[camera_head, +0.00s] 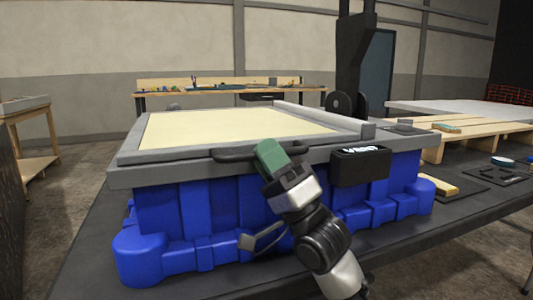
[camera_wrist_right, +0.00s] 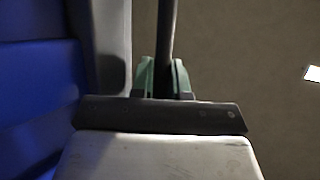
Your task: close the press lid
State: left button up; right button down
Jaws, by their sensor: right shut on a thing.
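The press has a ribbed blue body (camera_head: 210,215) with a grey rim. Its lid (camera_head: 230,128), a grey frame around a cream panel, lies flat or nearly flat over the top; I cannot tell whether it is fully seated. A dark bar handle (camera_head: 230,156) runs along the lid's front edge. My right gripper (camera_head: 270,152), with green fingers, is shut on this handle near its right end. In the right wrist view the dark handle bar (camera_wrist_right: 168,35) passes between the green fingertips (camera_wrist_right: 165,78). My left gripper is not in view.
A black box (camera_head: 360,166) is on the press's front right. The press stands on a dark table (camera_head: 415,250). Small items and wooden boards (camera_head: 470,135) lie to the right. A dark column (camera_head: 352,60) rises behind. A workbench (camera_head: 230,90) stands at the back wall.

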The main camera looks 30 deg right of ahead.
jog(key=shift+w+a+f, duration=0.1)
jog(key=shift+f, duration=0.3)
